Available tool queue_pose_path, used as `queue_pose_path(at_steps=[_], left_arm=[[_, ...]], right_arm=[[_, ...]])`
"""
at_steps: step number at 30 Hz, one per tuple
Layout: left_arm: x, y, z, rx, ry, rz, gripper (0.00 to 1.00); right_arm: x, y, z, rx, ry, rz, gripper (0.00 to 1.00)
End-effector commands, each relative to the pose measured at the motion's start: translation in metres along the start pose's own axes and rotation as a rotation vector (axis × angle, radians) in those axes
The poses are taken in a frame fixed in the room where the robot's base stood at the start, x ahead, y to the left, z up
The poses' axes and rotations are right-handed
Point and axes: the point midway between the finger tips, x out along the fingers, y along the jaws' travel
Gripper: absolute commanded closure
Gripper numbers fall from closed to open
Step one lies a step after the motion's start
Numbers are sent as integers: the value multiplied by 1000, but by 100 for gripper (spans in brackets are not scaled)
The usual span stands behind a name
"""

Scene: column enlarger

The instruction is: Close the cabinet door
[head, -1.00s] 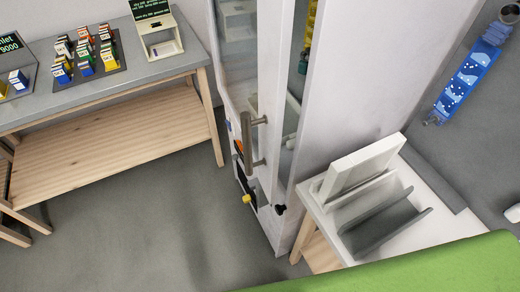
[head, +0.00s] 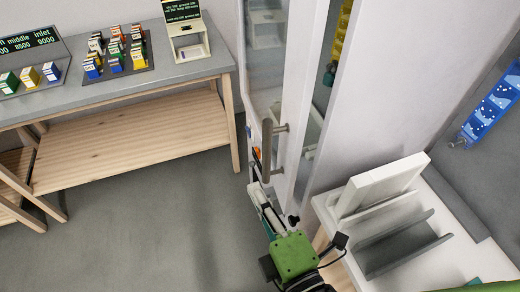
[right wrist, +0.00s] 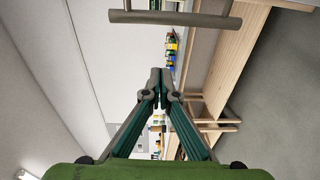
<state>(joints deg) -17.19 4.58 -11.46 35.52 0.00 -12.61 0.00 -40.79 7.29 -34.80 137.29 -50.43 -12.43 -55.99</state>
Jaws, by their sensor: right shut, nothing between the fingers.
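The tall white cabinet (head: 375,110) stands right of centre in the head view. Its glass-panelled door (head: 294,100) stands ajar, with a gap at its edge that shows the inside. A grey bar handle (head: 267,150) is on the door's outer face. It also crosses the top of the right wrist view (right wrist: 175,18). My right gripper (head: 257,190) is just below the handle in the head view. In the right wrist view its fingertips (right wrist: 160,75) meet with nothing between them, apart from the handle. My left gripper is not in view.
A white side table (head: 450,235) with a pale panel and a grey holder (head: 400,245) stands close on the right. A wooden-legged bench (head: 120,95) with small boxes stands at the left. The floor between bench and cabinet is clear.

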Motion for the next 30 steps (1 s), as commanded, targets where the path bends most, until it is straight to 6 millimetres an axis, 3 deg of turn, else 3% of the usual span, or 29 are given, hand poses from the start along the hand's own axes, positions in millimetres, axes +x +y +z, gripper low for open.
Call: queue_pose_path(at_steps=[3, 8, 22, 30], left_arm=[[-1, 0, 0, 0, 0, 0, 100], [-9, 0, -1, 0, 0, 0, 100], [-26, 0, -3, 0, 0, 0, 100], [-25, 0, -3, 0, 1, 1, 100]], right_arm=[[-2, 19, 2, -23, -6, 30, 100], [11, 24, 2, -27, -7, 36, 100], [98, 25, 3, -25, -7, 36, 100], [85, 22, 36, -25, -7, 30, 100]])
